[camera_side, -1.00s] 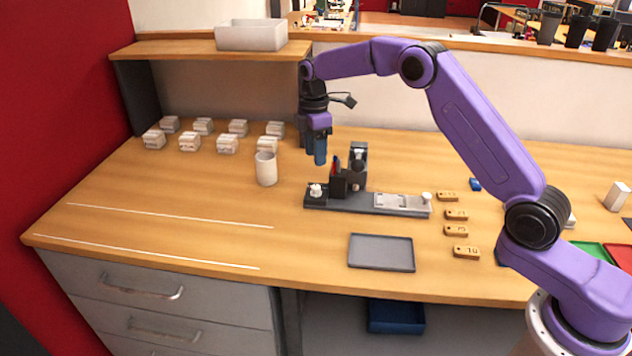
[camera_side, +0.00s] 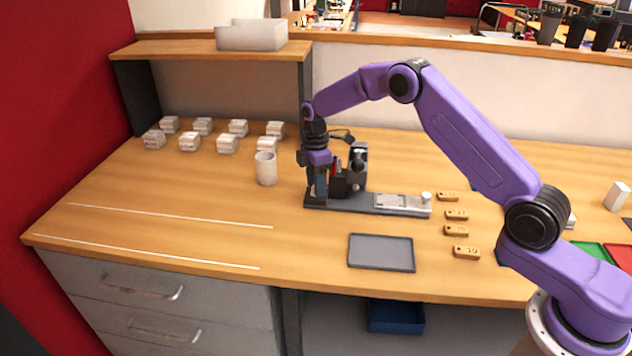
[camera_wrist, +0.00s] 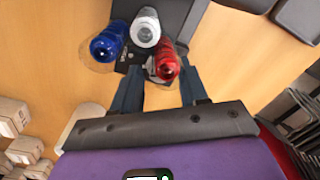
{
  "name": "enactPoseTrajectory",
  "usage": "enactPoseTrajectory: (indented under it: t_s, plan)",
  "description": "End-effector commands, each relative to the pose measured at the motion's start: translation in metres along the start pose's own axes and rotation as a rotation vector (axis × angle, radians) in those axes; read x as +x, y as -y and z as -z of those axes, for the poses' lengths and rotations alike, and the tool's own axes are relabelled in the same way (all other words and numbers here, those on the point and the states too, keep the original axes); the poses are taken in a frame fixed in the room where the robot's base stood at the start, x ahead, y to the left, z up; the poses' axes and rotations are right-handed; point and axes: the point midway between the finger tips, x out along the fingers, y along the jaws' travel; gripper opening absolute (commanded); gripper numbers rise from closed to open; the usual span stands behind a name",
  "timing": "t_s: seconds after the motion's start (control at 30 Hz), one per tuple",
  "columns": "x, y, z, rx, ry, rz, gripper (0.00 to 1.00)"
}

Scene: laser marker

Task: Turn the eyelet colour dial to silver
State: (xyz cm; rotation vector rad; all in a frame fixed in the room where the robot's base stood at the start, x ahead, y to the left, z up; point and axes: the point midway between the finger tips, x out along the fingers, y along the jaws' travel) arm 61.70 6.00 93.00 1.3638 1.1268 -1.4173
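The marker machine's dark base (camera_side: 345,205) lies on the bench with a black upright block (camera_side: 355,172) on it. My gripper (camera_side: 317,195) is lowered over the left end of this base and hides the small pale knob there in the side view. In the wrist view my gripper (camera_wrist: 159,82) points down with its two fingers apart, and part of a greyish round piece (camera_wrist: 150,68) shows between the tips. Whether the fingers touch it I cannot tell. Blue (camera_wrist: 107,43), silver (camera_wrist: 145,28) and red (camera_wrist: 166,62) cylinders stand just beyond. The dial's setting is not readable.
A white cup (camera_side: 265,169) stands left of my gripper, with several white boxes (camera_side: 228,145) behind. A grey tray (camera_side: 381,253) lies in front of the base. Numbered wooden tags (camera_side: 456,215) lie to the right. The bench's left front is clear.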

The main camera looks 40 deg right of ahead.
Motion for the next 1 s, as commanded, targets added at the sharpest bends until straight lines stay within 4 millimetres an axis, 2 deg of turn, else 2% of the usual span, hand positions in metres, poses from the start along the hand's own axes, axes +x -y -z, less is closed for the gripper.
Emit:
enactPoseTrajectory:
  t_s: [0.03,0.1,0.13,0.37,0.73,1.0]
  plan:
    - [-0.0002,-0.0001,0.0000,0.000,0.000,0.000,0.25]
    - [-0.0003,-0.0001,0.0000,0.000,0.000,0.000,0.03]
    - [-0.0003,0.0000,0.0000,0.000,0.000,0.000,0.00]
    - [-0.0005,0.0000,0.0000,0.047,-0.002,0.001,0.00]
    - [-0.0008,-0.0003,-0.0003,0.355,-0.018,0.000,0.00]
    - [-0.0010,-0.0005,-0.0001,0.392,-0.020,-0.001,0.00]
